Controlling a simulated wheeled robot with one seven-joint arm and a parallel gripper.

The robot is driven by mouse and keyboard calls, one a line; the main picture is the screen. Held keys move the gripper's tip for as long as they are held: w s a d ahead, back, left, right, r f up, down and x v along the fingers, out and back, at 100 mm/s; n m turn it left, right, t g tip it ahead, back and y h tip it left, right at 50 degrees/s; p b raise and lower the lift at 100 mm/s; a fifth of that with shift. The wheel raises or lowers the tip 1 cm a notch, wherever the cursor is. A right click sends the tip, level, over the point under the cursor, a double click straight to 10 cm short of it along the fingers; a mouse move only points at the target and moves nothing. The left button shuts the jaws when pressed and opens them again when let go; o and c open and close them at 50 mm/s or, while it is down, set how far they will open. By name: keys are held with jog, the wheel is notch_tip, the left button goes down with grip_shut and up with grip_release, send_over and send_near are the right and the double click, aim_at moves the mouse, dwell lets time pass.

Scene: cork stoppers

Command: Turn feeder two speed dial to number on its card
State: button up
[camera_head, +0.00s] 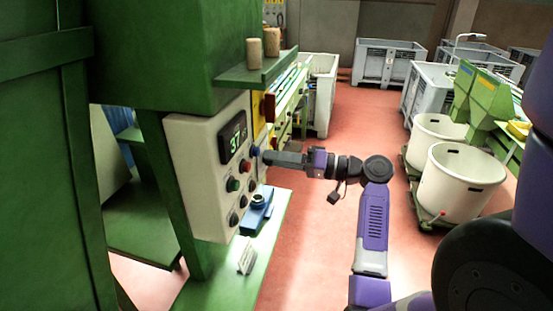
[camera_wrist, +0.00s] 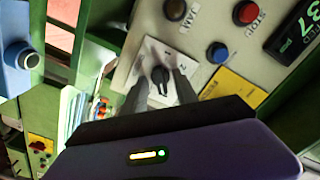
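A black speed dial (camera_wrist: 161,76) sits on a white numbered plate (camera_wrist: 150,50) on the cream control panel, in the middle of the wrist view. The plate's numbers are too small to read surely. My gripper (camera_wrist: 161,82) points at the dial, one dark finger on each side, with a gap between the fingertips. I cannot tell whether the fingers touch the dial. In the head view my gripper (camera_head: 268,157) is at the panel's right edge and the dial is not clearly visible. A yellow card (camera_wrist: 232,86) is beside the plate; its writing is unreadable.
The panel (camera_head: 205,165) carries a display (camera_head: 233,137) reading 37 and several buttons, including a red one (camera_wrist: 246,12) and a blue one (camera_wrist: 217,53). A green shelf (camera_head: 258,72) with corks overhangs. A blue device (camera_head: 257,210) sits below. Open red floor lies to the right.

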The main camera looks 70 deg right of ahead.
jog(key=s+b, duration=0.1)
jog(key=s, duration=0.6)
jog(key=shift+s+d+b, duration=0.3)
jog(key=shift+s+b, duration=0.1)
dwell(0.4)
